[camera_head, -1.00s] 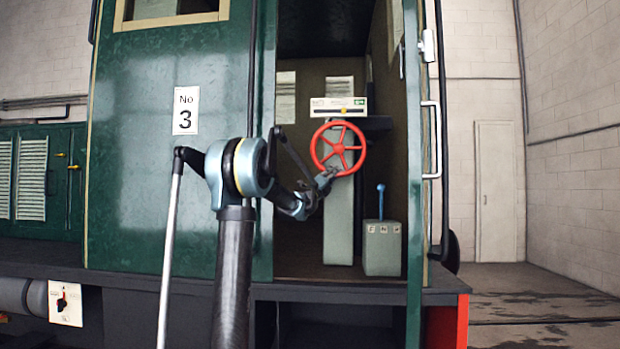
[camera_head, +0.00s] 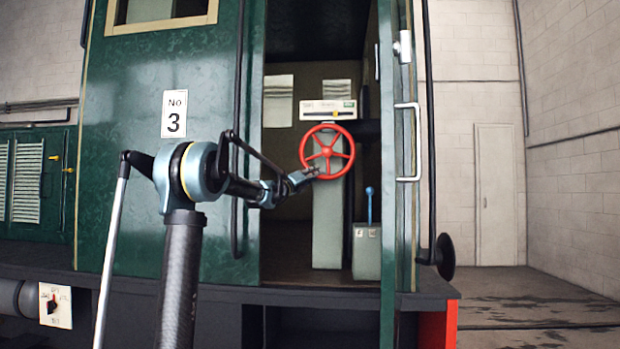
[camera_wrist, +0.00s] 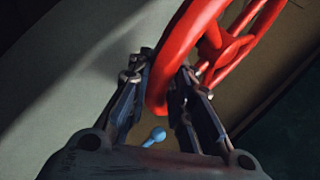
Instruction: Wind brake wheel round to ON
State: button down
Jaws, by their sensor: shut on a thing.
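The red brake wheel (camera_head: 327,152) has several spokes and stands upright on a grey-green pedestal (camera_head: 327,225) inside the cab doorway. My gripper (camera_head: 308,174) reaches in from the left and is shut on the wheel's rim at its lower left. In the wrist view the red rim (camera_wrist: 163,85) passes between the two fingers of my gripper (camera_wrist: 163,82). Above the wheel is a pale indicator plate (camera_head: 328,110) with a green end at the right and a small yellow mark near its middle. Its lettering is too small to read.
A grey box (camera_head: 366,250) with a blue lever (camera_head: 369,205) stands right of the pedestal. The green door edge with a white handle (camera_head: 408,142) bounds the doorway on the right. The green cab side (camera_head: 170,200) with a vertical handrail bounds it on the left.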

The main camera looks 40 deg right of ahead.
aim_at(327, 152)
jog(key=shift+w+f, duration=0.1)
jog(key=shift+w, duration=0.05)
jog(key=c, duration=1.4)
grip_release()
jog(key=shift+w, duration=0.1)
jog(key=shift+r, duration=0.4)
jog(key=o, duration=0.3)
notch_tip(327, 152, up, 8)
jog(key=shift+w+f, duration=0.1)
jog(key=shift+f, duration=0.05)
jog(key=o, duration=0.3)
jog(key=shift+r, duration=0.7)
jog(key=shift+o, duration=0.2)
jog(key=shift+c, duration=0.2)
